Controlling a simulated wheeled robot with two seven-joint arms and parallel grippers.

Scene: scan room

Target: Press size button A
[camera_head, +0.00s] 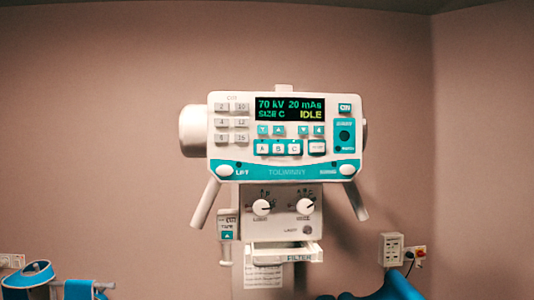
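A white and teal x-ray control panel (285,172) faces me in the middle of the view. Size button A (262,148) is the leftmost of a row of three, beside button B (278,148) and button C (294,148). The row sits below the dark display (290,107), which reads 70 kV, 20 mAs, SIZE C and IDLE. Nothing touches or covers the buttons. Neither of my grippers is in view.
Grey number keys (231,123) lie left of the display. Two white knobs (261,207) and a filter tray (285,252) are below. Handles (205,204) stick out downward. A wall box (391,249) is at the right. Space around the panel is clear.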

